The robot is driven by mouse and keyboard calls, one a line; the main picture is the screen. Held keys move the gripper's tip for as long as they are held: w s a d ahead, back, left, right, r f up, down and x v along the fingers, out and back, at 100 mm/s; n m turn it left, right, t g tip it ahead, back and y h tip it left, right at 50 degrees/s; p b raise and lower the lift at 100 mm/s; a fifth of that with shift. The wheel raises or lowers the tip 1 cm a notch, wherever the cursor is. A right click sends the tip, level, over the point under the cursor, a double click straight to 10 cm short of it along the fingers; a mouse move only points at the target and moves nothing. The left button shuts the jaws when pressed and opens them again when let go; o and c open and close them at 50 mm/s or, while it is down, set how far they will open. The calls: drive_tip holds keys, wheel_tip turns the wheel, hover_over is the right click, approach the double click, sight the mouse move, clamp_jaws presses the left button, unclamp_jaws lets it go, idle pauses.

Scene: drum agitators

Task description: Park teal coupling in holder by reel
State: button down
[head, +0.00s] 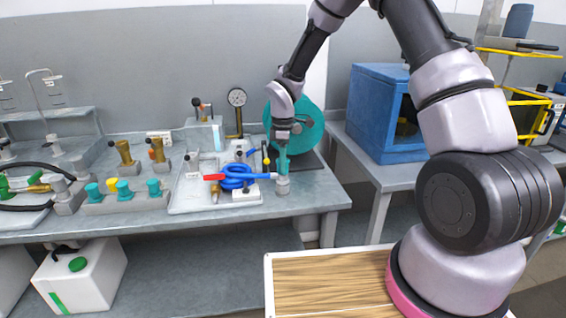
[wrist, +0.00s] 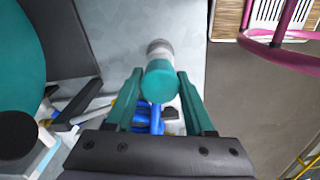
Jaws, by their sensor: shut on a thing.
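My gripper (head: 283,163) points down over the right front of the bench, with its teal fingers shut on the teal coupling (wrist: 160,82). In the wrist view the coupling sits between the fingertips, with a grey cylindrical part (wrist: 159,48) just beyond it. In the head view a grey cylinder (head: 282,186) shows right below the fingers at the bench edge. I cannot tell whether it is the holder or part of the coupling, nor whether the coupling is seated. The teal reel (head: 311,127) stands close behind my gripper and fills the left side of the wrist view (wrist: 18,55).
A coiled blue hose (head: 236,178) with a red end lies left of my gripper on a pale tray (head: 187,202). A rack with teal and yellow caps (head: 122,203) is farther left. A gauge (head: 237,98) stands behind. A blue cabinet (head: 376,110) is on the right bench.

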drive_tip(key=shift+f, duration=0.15)
drive_tip(key=shift+c, duration=1)
unclamp_jaws()
drive_tip(key=shift+c, duration=0.4)
drive_tip(key=shift+r, duration=5)
